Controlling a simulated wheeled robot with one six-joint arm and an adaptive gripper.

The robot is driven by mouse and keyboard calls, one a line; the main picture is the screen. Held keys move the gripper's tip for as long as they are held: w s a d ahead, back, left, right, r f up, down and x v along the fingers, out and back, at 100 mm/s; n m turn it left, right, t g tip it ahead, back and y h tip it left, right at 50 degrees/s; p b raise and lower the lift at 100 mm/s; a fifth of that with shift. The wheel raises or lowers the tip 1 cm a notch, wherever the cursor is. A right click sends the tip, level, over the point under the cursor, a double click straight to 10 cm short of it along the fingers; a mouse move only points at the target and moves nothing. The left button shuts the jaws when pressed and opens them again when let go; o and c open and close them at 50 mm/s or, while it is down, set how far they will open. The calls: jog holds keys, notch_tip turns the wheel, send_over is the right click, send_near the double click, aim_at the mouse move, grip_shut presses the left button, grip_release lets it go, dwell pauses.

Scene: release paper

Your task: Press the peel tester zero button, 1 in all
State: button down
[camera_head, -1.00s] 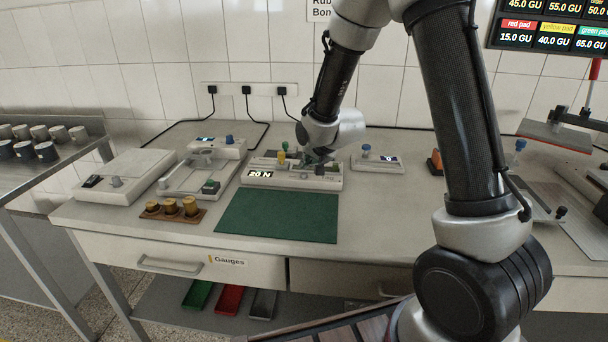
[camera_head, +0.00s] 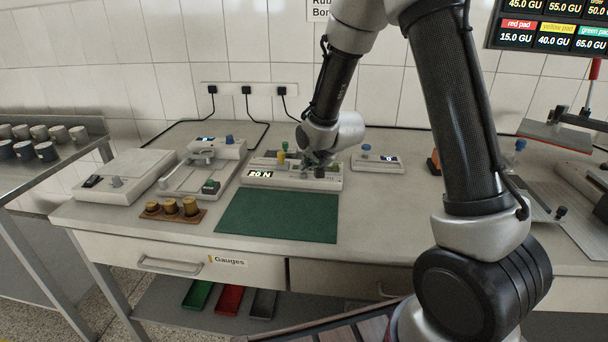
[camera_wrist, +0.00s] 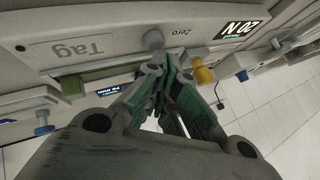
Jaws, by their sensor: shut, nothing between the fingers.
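The peel tester (camera_head: 312,180) is a long pale unit on the bench, with a lit display reading 20 N (camera_head: 260,174). In the wrist view its front face (camera_wrist: 110,24) appears upside down, with the labels "Zero" and "Tag". A round grey button (camera_wrist: 153,40) sits beside the word "Zero". My gripper (camera_head: 319,161) is over the right half of the tester. In the wrist view its dark green-grey fingers (camera_wrist: 177,58) are closed together and empty, with their tips close to the grey button. I cannot tell whether they touch it.
A yellow knob (camera_wrist: 203,72) stands close to my fingers. A green mat (camera_head: 277,216) lies in front of the tester. A small unit with a blue knob (camera_head: 377,163) stands right, and brass weights (camera_head: 171,207) stand left.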

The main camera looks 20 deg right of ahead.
jog(key=shift+f, duration=0.5)
dwell(0.4)
jog(key=shift+r, duration=0.95)
jog(key=shift+r, duration=2.5)
